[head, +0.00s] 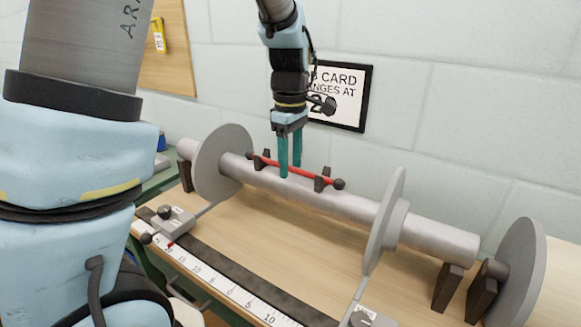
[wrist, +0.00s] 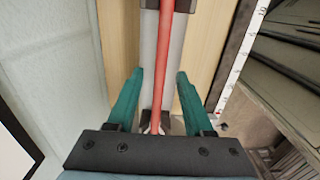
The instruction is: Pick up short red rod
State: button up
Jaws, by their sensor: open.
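The short red rod (head: 310,173) rests in two dark notched holders above a grey horizontal cylinder, with dark knobs at its ends. My gripper (head: 289,175) is at the rod, pointing down, with its teal fingers apart. In the wrist view the red rod (wrist: 164,80) runs lengthwise between the two open fingers of my gripper (wrist: 160,75), with a gap on each side. The fingers do not appear to touch it.
The grey cylinder (head: 345,207) carries large discs, one at the left (head: 222,160) and one at the right (head: 388,225). A ruler (head: 215,280) runs along the bench front. A framed sign (head: 345,95) hangs on the wall behind.

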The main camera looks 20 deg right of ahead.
jog(key=shift+c, duration=0.4)
grip_shut()
